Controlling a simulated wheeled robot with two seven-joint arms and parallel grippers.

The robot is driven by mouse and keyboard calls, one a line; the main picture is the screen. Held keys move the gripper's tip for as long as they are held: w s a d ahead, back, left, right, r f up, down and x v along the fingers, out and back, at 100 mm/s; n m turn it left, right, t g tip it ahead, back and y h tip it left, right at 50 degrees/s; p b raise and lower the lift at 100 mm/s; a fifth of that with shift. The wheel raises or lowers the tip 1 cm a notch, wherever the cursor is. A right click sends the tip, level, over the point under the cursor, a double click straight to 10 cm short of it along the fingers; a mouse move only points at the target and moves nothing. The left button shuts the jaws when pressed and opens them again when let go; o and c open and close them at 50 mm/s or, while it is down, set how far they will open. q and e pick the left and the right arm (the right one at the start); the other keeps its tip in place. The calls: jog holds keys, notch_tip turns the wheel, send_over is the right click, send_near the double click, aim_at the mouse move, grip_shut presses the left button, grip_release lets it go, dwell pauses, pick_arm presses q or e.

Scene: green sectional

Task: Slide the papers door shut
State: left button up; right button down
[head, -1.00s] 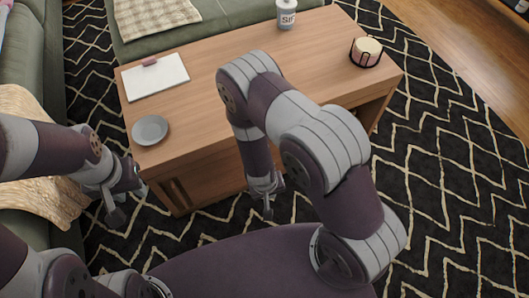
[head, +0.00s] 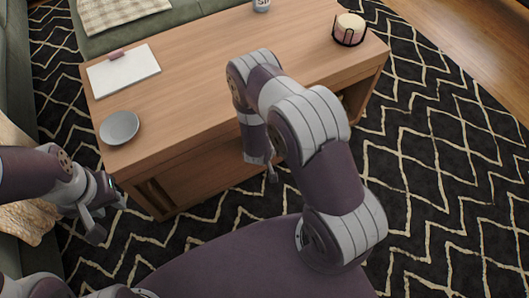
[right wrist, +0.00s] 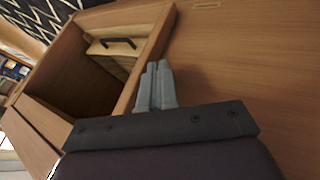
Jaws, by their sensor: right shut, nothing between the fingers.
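The low wooden table (head: 215,80) has a front with wooden panels and openings. A front panel (head: 205,170) shows in the head view; I cannot tell for certain which panel is the papers door. In the right wrist view, a wooden panel (right wrist: 245,70) with a slot fills the right side, beside an open compartment (right wrist: 75,75). My right gripper (right wrist: 157,85) is shut and empty, its fingertips close to the upright wooden edge by the opening; contact is unclear. My left gripper (head: 108,212) is open and empty, left of the table.
On the tabletop are a grey plate (head: 119,127), a clipboard (head: 124,70), a jar (head: 261,5) and a candle in a dark holder (head: 350,29). Green sofa sections border the left and back. The patterned rug (head: 440,150) to the right is clear.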

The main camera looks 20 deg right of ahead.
pick_arm(q)
jog(key=shift+f, duration=0.25)
pick_arm(e)
jog(key=shift+d, duration=0.5)
